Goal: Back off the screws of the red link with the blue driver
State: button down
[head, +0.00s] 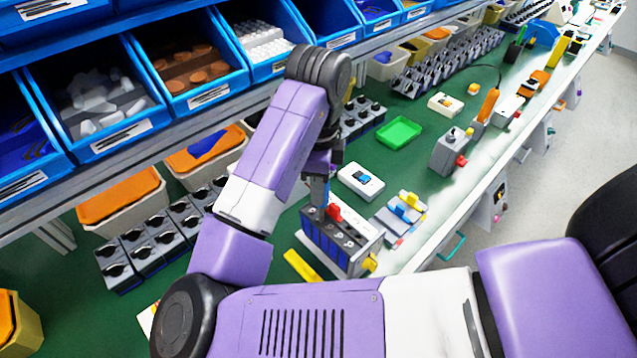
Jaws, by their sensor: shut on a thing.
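The red link (334,212) sits on top of the grey-and-dark switch block (350,262), near its upper left end. My gripper (319,172) is above that end of the block and points down. It is shut on the blue driver (318,190), of which only a short blue-grey part shows below the fingers. The driver stands about upright, just left of the red link. Its tip is too small to tell whether it touches a screw. The screws of the link cannot be made out. My arm hides part of the bench to the left.
A white box with a blue button (361,181) stands just behind the block. A grey piece with yellow and blue parts (402,214) lies to its right. A yellow strip (302,266) lies at front left. A green tray (399,132) is farther back, with bare green mat around it.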

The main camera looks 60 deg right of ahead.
jog(key=shift+s+r+n+p, duration=0.1)
jog(key=shift+r+n+p, duration=0.15)
jog(key=shift+n+p, duration=0.95)
jog(key=shift+a+f+n+p, duration=0.1)
jog(key=shift+n+p, duration=0.4)
jog(key=shift+n, duration=0.4)
jog(key=shift+f, duration=0.15)
jog(key=shift+n, duration=0.3)
jog(key=shift+s+r+n+p, duration=0.1)
jog(key=shift+r+n+p, duration=0.2)
jog(key=shift+n+p, duration=0.8)
jog(key=shift+f+n+p, duration=0.1)
jog(key=shift+n+p, duration=0.55)
jog(key=shift+n, duration=0.15)
jog(key=shift+f+n, duration=0.15)
jog(key=shift+n, duration=0.15)
